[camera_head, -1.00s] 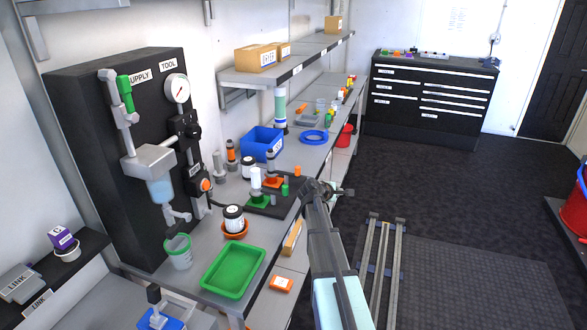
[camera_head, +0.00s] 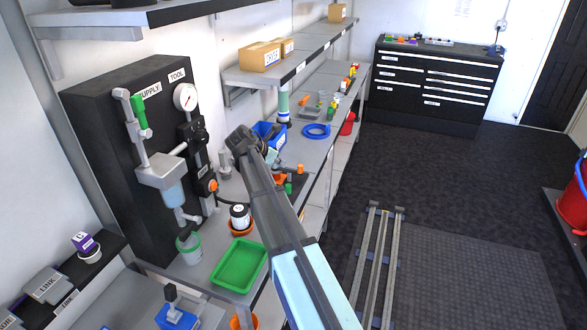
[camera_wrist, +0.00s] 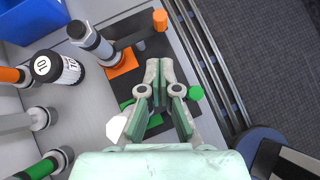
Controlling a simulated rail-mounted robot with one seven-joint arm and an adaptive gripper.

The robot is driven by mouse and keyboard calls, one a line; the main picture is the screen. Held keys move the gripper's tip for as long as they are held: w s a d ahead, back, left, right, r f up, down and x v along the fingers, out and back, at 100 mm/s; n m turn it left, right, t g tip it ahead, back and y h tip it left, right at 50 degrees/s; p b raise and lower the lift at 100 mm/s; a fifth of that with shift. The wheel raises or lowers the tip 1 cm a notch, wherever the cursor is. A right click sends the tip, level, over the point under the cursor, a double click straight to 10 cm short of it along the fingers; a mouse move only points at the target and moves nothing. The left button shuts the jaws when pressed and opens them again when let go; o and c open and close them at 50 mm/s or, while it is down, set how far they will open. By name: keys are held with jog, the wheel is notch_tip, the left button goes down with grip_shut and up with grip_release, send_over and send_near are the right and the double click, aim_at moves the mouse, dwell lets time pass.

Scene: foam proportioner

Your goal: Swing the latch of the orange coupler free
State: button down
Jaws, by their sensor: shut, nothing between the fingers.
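The orange coupler (camera_wrist: 123,63) is at the upper left of the wrist view, with a grey cylinder standing on its orange base. A dark latch arm (camera_wrist: 136,36) runs from it to an orange knob (camera_wrist: 160,19) at the right. In the head view the orange knob (camera_head: 300,169) shows beside my arm, which hides most of the coupler. My gripper (camera_wrist: 165,68) is shut and empty, with its tips below and right of the orange coupler in the wrist view, apart from the knob. It overlaps the green coupler, whose green knob (camera_wrist: 195,92) shows at its right.
A blue bin (camera_head: 267,131) is behind my arm. A green tray (camera_head: 239,266) lies at the front of the bench.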

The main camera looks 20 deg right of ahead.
aim_at(298, 172)
jog(key=shift+p+x, duration=1.4)
jog(key=shift+x, duration=3.7)
jog(key=shift+a, duration=0.15)
